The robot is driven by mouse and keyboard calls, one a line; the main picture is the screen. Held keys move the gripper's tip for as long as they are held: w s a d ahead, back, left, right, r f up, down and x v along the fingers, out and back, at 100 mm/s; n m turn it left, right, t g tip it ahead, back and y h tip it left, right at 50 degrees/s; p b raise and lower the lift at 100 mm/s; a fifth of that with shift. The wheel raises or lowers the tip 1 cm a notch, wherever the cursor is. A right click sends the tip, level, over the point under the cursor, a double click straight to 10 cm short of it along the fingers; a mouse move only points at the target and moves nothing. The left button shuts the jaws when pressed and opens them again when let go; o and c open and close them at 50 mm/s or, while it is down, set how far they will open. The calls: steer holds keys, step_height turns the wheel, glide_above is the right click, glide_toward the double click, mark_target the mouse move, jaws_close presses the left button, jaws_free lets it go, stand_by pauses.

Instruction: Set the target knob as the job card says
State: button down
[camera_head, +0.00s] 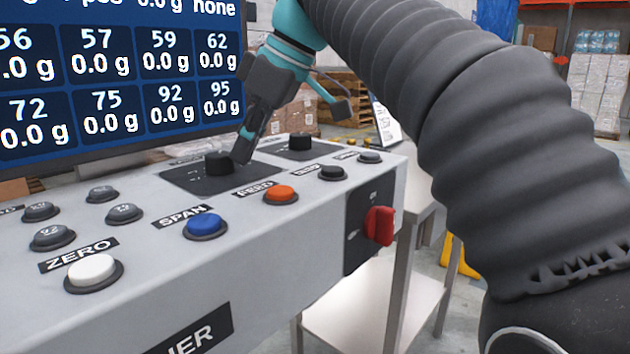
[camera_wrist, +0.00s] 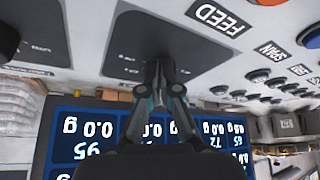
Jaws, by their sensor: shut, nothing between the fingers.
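A black knob (camera_head: 217,163) stands on a dark dial plate (camera_head: 190,181) on the sloping control panel, behind the FEED label. A second black knob (camera_head: 300,142) stands on another dark plate to its right. The frames do not show which is the target. My gripper (camera_head: 243,154) points down at the right side of the first knob, its fingertips shut and empty. Whether they touch the knob is unclear. In the wrist view my gripper (camera_wrist: 158,64) is over the dark plate (camera_wrist: 125,50).
A screen (camera_head: 100,75) with weight readings rises behind the panel. White ZERO (camera_head: 93,270), blue SPAN (camera_head: 205,226) and orange FEED (camera_head: 280,195) buttons lie in front, with several grey ones around. A red rotary switch (camera_head: 379,225) juts from the panel's right end.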

steer(key=shift+d, duration=0.1)
steer(key=shift+d, duration=0.25)
step_height(320, 180, up, 2)
steer(key=shift+r+p, duration=0.15)
steer(key=shift+p, duration=0.85)
steer(key=shift+r, duration=1.85)
